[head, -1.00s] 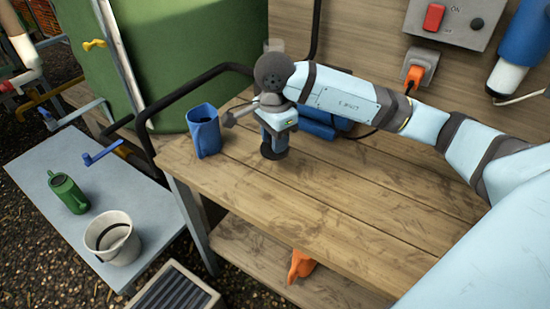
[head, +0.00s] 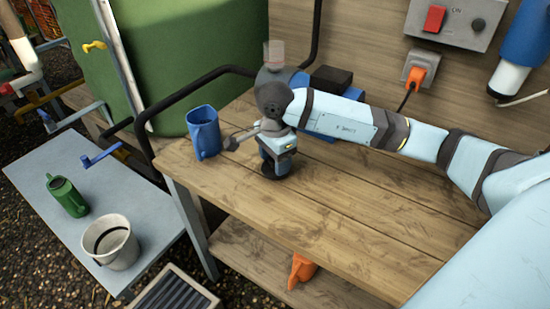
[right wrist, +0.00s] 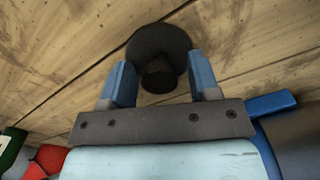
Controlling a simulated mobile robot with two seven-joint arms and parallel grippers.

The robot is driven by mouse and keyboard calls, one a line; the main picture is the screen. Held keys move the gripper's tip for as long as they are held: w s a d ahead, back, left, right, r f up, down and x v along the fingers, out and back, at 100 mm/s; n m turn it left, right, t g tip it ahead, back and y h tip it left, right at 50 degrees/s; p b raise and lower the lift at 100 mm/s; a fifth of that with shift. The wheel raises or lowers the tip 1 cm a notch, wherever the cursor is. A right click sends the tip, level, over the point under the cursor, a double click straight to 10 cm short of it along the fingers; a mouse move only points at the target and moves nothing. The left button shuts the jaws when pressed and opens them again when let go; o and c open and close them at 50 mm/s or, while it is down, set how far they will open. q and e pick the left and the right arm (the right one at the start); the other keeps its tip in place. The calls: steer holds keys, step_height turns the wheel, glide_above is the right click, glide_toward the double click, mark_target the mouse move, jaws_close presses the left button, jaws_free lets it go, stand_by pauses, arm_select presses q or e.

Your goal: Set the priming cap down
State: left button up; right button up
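The priming cap is a dark round disc with a short knob. It is under my right gripper at the table's left part in the head view (head: 277,173), and its disc and knob show in the right wrist view (right wrist: 158,76). My right gripper (head: 275,163) points down over it. In the right wrist view its two blue fingers (right wrist: 159,72) stand either side of the knob, with a visible gap on each side. The disc appears to lie flat on the wooden planks. My left gripper is not in view.
A blue mug (head: 204,133) stands left of the gripper on the wooden table (head: 330,205). A blue pump with a dark box (head: 331,79) is behind my forearm. The table's front middle is clear. A lower grey bench (head: 75,170) holds a green can (head: 66,196) and a white bucket (head: 111,243).

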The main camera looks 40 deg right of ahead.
step_height(320, 180, up, 12)
steer(key=p, duration=0.2)
steer(key=shift+r, duration=0.2)
stand_by(0.3)
stand_by(0.5)
